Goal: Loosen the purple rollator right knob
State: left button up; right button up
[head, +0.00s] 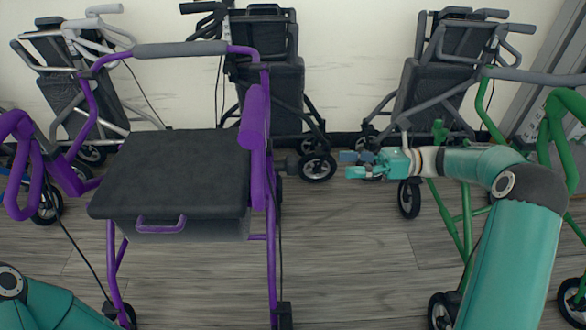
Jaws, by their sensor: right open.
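The purple rollator (264,190) stands left of centre, with a black seat (175,172) and a purple right side post. A small dark shape (291,165) sticks out to the right of that post at about seat height. I cannot tell for sure whether it is the right knob or part of a rollator behind. My right gripper (352,165) is open and empty, its fingers pointing left towards the post. A clear gap lies between the fingertips and the dark shape. My left gripper is out of view; only part of my left arm shows at the lower left.
A green rollator (465,215) with a green knob (439,131) stands at the right, partly behind my right arm. Grey and black rollators (265,85) line the wall. A black wheel (318,167) sits behind the gap. The wooden floor (350,260) in the middle is clear.

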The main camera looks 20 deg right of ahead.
aim_at(292, 165)
jog(key=shift+b+x, duration=1.9)
jog(key=shift+x, duration=4.8)
jog(key=shift+f, duration=0.1)
jog(key=c, duration=1.1)
jog(key=shift+d, duration=0.15)
jog(key=shift+c, duration=0.3)
